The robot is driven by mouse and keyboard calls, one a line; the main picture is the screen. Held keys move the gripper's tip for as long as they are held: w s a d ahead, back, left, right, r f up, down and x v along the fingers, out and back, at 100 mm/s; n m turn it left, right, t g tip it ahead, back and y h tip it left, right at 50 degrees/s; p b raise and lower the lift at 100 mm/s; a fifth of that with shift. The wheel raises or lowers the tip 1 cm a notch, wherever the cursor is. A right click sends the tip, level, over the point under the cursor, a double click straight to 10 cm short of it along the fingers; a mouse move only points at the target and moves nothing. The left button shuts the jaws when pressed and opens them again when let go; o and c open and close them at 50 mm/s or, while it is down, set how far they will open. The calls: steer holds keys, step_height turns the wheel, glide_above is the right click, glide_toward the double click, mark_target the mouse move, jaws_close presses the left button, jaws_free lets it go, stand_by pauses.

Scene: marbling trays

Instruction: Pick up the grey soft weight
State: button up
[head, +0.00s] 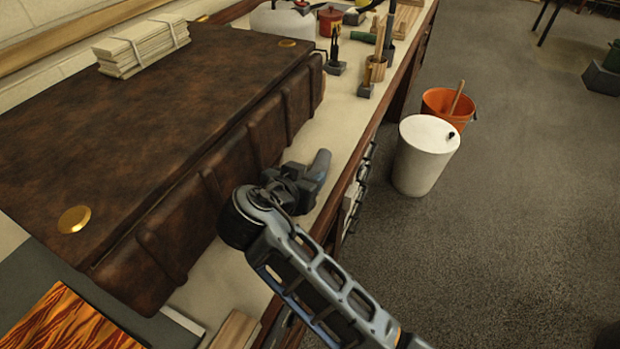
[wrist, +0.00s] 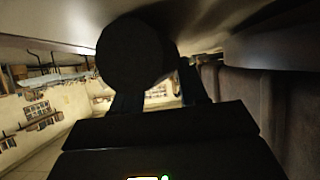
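A small blue-grey, rounded shape (head: 319,164) shows on the pale counter strip beside the big brown book-like block, at the far end of my gripper (head: 300,185). I cannot tell for sure whether it is the grey soft weight or part of my gripper. My gripper is low over the counter, close to the block's side. In the wrist view, a dark round shape (wrist: 135,55) covers part of my gripper (wrist: 160,92). A gap shows between the finger bases, but the tips are hidden, so the grip is unclear.
The brown block (head: 150,120) fills the counter's left and stands tall beside my gripper. A stack of pale slabs (head: 140,48) lies on it. Tools in a holder (head: 375,68) stand farther along. A white bin (head: 424,155) and orange bucket (head: 447,103) are on the floor.

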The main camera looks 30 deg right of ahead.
jaws_close()
